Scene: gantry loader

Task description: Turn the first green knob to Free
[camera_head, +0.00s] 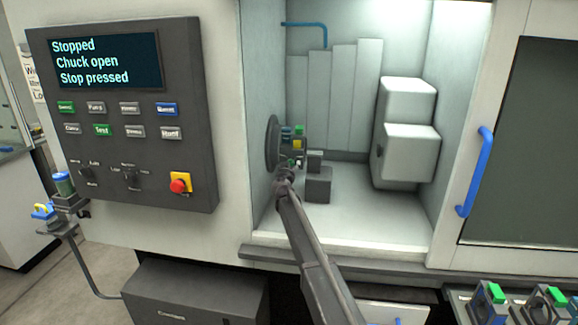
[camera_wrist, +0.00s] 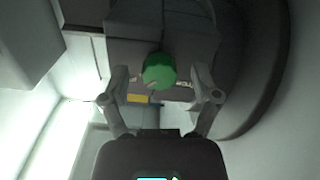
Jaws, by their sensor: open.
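A round green knob (camera_wrist: 158,72) shows in the wrist view between the two fingertips of my gripper (camera_wrist: 160,84). The fingers are spread apart on either side of it, and I cannot tell whether they touch it. In the head view my gripper (camera_head: 290,166) is inside the open machine, in front of the round dark chuck (camera_head: 271,143). A small part with green, yellow and blue patches (camera_head: 298,143) shows at the chuck. The knob's markings and the word Free are not readable in either view. Green blocks (camera_head: 498,293) also top the fixtures at the lower right.
A grey block (camera_head: 318,184) stands just right of my gripper, and a larger white housing (camera_head: 405,150) is farther right. The machine floor (camera_head: 365,215) between is clear. The control panel (camera_head: 125,115) reads "Stopped, Chuck open, Stop pressed". A blue door handle (camera_head: 475,172) is at right.

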